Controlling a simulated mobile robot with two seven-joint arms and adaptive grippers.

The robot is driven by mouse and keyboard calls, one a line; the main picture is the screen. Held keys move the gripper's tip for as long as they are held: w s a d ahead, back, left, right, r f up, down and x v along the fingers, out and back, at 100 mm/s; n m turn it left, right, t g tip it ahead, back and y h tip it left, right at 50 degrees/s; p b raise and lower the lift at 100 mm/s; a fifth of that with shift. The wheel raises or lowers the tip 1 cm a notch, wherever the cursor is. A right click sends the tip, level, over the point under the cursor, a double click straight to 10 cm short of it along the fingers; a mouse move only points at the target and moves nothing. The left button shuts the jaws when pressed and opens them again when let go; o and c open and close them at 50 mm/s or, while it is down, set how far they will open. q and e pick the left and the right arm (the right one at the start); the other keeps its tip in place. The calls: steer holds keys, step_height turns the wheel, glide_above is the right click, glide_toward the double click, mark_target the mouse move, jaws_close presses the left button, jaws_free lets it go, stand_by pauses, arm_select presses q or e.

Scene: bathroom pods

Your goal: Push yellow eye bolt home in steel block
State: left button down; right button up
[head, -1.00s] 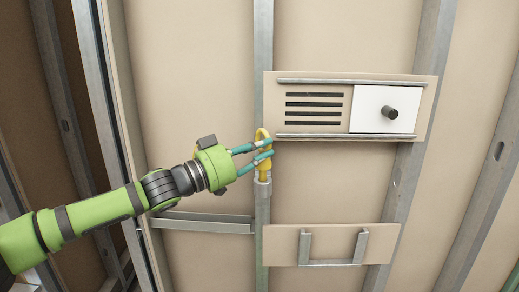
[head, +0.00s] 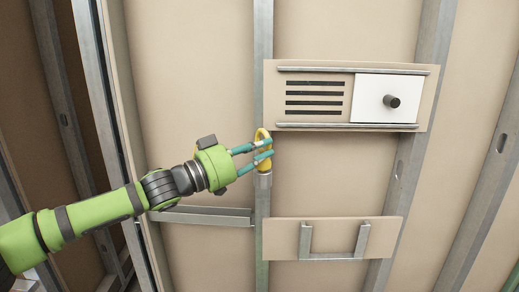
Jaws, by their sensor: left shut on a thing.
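The yellow eye bolt (head: 265,164) stands upright, with its ring at the top, in front of the vertical metal stud. My left gripper (head: 268,149) is shut on it, with its teal fingers reaching in from the left across the ring. The small grey steel block (head: 264,181) is directly below the bolt, against the stud. The bolt's lower end meets the top of the block. How deep the shank sits is hidden. My right gripper is not in view.
A beige panel (head: 270,93) with slots, rails and a white knobbed plate (head: 371,98) is right of the bolt. A lower panel (head: 282,237) carries a metal U-shaped bracket. A horizontal rail (head: 205,217) runs below my left arm. The wall between the panels is clear.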

arm_select(q)
steer(key=shift+f+b, duration=0.35)
steer(key=shift+f, duration=0.1)
steer(key=c, duration=1.1)
jaws_free()
steer(key=v, duration=1.2)
steer(key=shift+s+f, duration=0.1)
